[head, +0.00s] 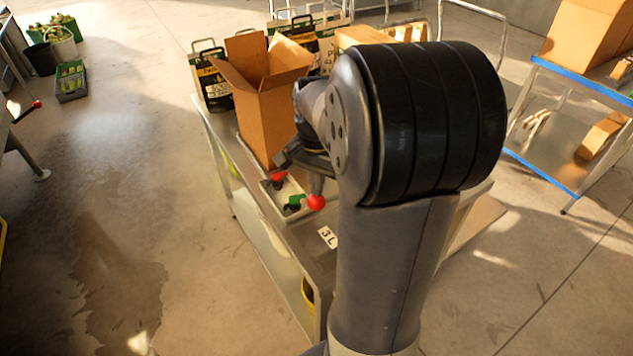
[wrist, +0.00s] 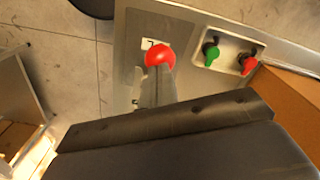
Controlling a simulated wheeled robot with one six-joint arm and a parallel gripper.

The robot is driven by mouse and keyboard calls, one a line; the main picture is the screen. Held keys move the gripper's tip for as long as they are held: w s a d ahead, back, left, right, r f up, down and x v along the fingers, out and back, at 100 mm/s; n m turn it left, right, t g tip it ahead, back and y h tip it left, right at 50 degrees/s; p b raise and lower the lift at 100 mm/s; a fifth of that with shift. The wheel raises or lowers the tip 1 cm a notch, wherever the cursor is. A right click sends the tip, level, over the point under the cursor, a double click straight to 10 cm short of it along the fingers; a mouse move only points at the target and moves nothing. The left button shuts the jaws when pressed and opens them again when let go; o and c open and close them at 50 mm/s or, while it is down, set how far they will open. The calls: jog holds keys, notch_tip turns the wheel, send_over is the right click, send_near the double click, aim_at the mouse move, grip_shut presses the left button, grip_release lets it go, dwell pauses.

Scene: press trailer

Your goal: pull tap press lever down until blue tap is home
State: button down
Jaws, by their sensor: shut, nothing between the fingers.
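The press lever ends in a red ball knob (head: 316,202), which also shows in the wrist view (wrist: 159,55) with a grey shaft below it. My gripper (head: 300,155) is shut and empty, just above and behind the knob in the head view. In the wrist view a dark bolted bar crosses the picture below the knob and hides the lower shaft. I cannot tell whether the gripper touches the lever. A green-handled tap (wrist: 211,54) and a red-handled tap (wrist: 248,65) sit in a pale tray beside the lever. I see no blue tap; my arm hides much of the press.
The metal trolley (head: 222,150) carries an open cardboard box (head: 265,105) close beside my gripper. Printed carton carriers (head: 213,85) stand behind it. A blue-edged table (head: 575,78) with boxes is at the right.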

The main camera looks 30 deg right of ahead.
aim_at(315, 204)
jog(key=shift+a+f+b, duration=0.15)
jog(key=shift+f+b, duration=1.15)
jog(key=shift+f, duration=0.45)
jog(key=shift+a+f+b, duration=0.1)
jog(key=shift+f+b, duration=1.15)
jog(key=shift+f, duration=0.45)
jog(key=shift+r, duration=0.2)
notch_tip(315, 204, up, 10)
jog(key=p, duration=0.9)
jog(key=shift+f, duration=0.2)
notch_tip(315, 204, down, 10)
jog(key=b, duration=0.9)
jog(key=shift+r+p, duration=0.4)
jog(key=shift+r, duration=0.15)
jog(key=shift+f, duration=0.15)
